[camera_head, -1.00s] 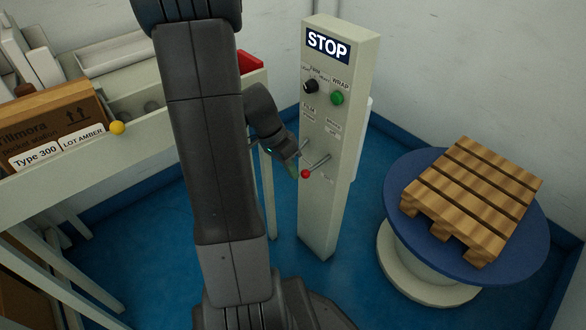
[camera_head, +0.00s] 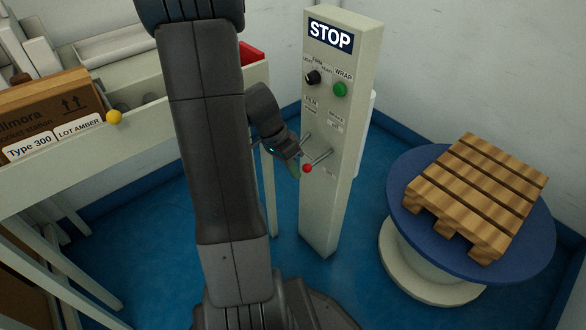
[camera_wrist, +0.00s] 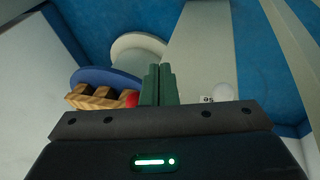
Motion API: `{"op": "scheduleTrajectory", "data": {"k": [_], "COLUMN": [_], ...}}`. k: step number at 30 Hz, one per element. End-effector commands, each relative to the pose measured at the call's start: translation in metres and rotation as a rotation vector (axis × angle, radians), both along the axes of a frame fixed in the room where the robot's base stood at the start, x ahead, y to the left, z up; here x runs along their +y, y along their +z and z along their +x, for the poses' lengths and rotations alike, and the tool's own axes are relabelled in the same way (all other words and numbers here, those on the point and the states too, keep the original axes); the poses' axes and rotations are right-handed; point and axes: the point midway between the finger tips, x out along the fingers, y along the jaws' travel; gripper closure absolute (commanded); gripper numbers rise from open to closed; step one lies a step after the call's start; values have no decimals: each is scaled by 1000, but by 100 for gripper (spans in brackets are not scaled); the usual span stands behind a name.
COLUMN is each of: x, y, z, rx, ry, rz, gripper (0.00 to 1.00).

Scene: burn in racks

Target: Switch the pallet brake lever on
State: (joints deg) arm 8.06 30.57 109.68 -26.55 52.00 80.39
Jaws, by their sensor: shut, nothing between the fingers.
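The pale control post (camera_head: 323,210) carries two levers below its labels. The lever with a red knob (camera_head: 307,168) sticks out from the post's right-hand label, slanting down toward me; I take it as the pallet brake lever, though its label is too small to read surely. A second lever (camera_head: 306,138) on the left is partly hidden by my wrist. My gripper (camera_head: 293,168) is shut and empty, just left of the red knob. In the wrist view the green fingers (camera_wrist: 158,85) are together, with the red knob (camera_wrist: 131,100) close on their left; contact cannot be told.
A white ball (camera_wrist: 223,92) shows right of the fingers in the wrist view. The post has a black knob (camera_head: 313,77) and green button (camera_head: 340,89). A blue turntable (camera_head: 528,235) with a wooden pallet (camera_head: 475,195) stands right; a pale rack (camera_head: 150,160) stands left.

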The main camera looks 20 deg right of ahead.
Motion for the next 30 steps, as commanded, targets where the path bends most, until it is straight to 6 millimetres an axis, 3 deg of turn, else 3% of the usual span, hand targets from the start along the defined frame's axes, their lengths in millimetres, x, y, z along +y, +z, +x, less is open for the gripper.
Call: {"op": "scheduleTrajectory", "data": {"k": [20,30], "x": [0,0], "y": [0,14], "z": [0,0], "rx": [0,0], "ry": [0,-1], "rz": [0,0], "gripper": [100,100]}}
